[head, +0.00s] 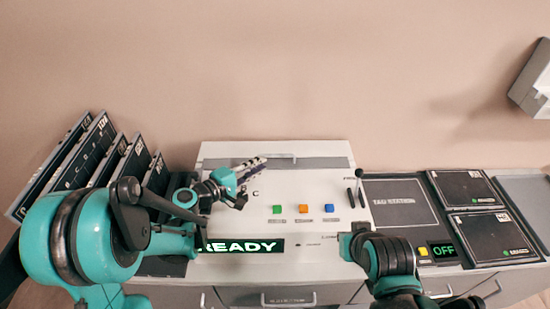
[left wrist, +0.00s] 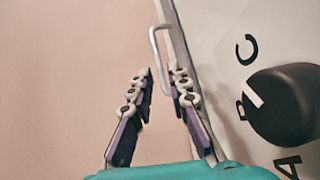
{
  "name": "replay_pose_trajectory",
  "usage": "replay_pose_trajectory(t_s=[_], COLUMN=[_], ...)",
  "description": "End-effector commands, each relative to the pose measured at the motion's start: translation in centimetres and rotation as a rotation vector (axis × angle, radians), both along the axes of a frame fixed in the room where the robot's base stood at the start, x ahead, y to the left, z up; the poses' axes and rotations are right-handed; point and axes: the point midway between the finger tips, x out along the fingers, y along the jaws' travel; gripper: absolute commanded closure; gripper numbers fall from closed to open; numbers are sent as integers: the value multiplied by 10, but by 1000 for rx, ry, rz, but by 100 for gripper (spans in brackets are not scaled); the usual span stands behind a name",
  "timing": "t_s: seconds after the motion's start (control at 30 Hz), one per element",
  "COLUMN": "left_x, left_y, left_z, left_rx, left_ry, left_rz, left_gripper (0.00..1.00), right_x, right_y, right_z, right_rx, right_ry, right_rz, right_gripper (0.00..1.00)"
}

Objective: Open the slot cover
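The slot cover (head: 325,163) is a grey strip along the back top of the white console, and it looks shut. Its thin pale handle (left wrist: 157,55) stands out from the panel in the left wrist view. My left gripper (head: 262,160) is at the cover's left part. In the left wrist view its two purple-and-white fingers (left wrist: 160,78) are apart, with the handle at and just beyond the tips. I cannot tell whether they touch it. My right arm (head: 388,258) reaches over the console's front right; its fingers cannot be made out.
A black knob (left wrist: 285,103) lettered A, B, C is close to the right of the left fingers. The console has green, orange and blue buttons (head: 304,209) and a READY display (head: 243,246). Upright dark panels (head: 70,165) stand at left; a tag station (head: 400,203) is at right.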

Motion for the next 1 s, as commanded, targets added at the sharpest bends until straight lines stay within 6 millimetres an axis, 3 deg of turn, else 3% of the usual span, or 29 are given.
replay_pose_trajectory(t_s=[0.17, 0.63, 1.0], left_x=[8, 54, 59], left_y=[-3, -50, -55], left_z=[-4, -14, -14], left_rx=[-51, -49, -49], left_ry=[2, 1, 1], left_rz=[4, 5, 5], left_gripper=[83, 83, 83], right_x=[0, 0, 0], right_y=[0, 0, 0], right_z=[-3, -18, -19], right_rx=[0, 0, 0], right_ry=[0, 0, 0], right_rz=[0, 0, 0], right_gripper=[100, 100, 100])
